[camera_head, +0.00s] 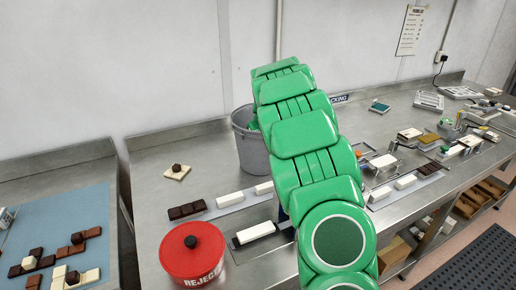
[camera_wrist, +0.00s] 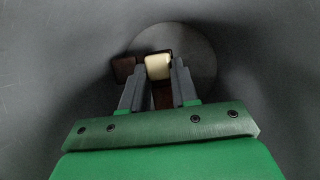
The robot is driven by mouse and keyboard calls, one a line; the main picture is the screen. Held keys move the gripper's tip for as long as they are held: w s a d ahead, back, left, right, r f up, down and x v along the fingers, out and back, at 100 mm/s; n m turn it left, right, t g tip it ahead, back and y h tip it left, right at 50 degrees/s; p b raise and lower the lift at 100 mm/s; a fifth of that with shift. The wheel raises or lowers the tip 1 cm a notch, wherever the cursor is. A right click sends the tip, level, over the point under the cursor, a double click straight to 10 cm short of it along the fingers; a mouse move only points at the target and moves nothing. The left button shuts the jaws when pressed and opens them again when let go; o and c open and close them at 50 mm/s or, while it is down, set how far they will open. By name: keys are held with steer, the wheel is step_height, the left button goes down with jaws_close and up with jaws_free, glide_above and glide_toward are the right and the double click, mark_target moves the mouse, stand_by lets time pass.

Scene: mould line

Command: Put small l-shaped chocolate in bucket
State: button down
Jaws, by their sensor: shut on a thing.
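The grey bucket (camera_head: 255,155) stands on the steel bench, left of my arm in the head view. My arm reaches over it and hides part of its rim. In the wrist view the bucket's grey inner wall (camera_wrist: 265,60) surrounds my gripper (camera_wrist: 157,70), which points down inside. My gripper is shut on the small L-shaped chocolate (camera_wrist: 158,66), which shows a cream block and dark brown parts by the fingertips. Whether it touches the bucket's floor I cannot tell. The head view does not show the fingers.
A red lidded reject bin (camera_head: 192,257) stands at the front. Chocolate bars (camera_head: 187,210) and white bars (camera_head: 229,199) lie by the bucket. A blue mat (camera_head: 75,210) with chocolate pieces is at left.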

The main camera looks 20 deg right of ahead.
steer(key=shift+f, duration=1.4)
steer(key=shift+f, duration=0.65)
steer(key=c, duration=0.9)
jaws_free()
steer(key=shift+o, duration=0.2)
steer(key=shift+r, duration=0.1)
steer(key=shift+r, duration=0.6)
steer(key=v, duration=1.2)
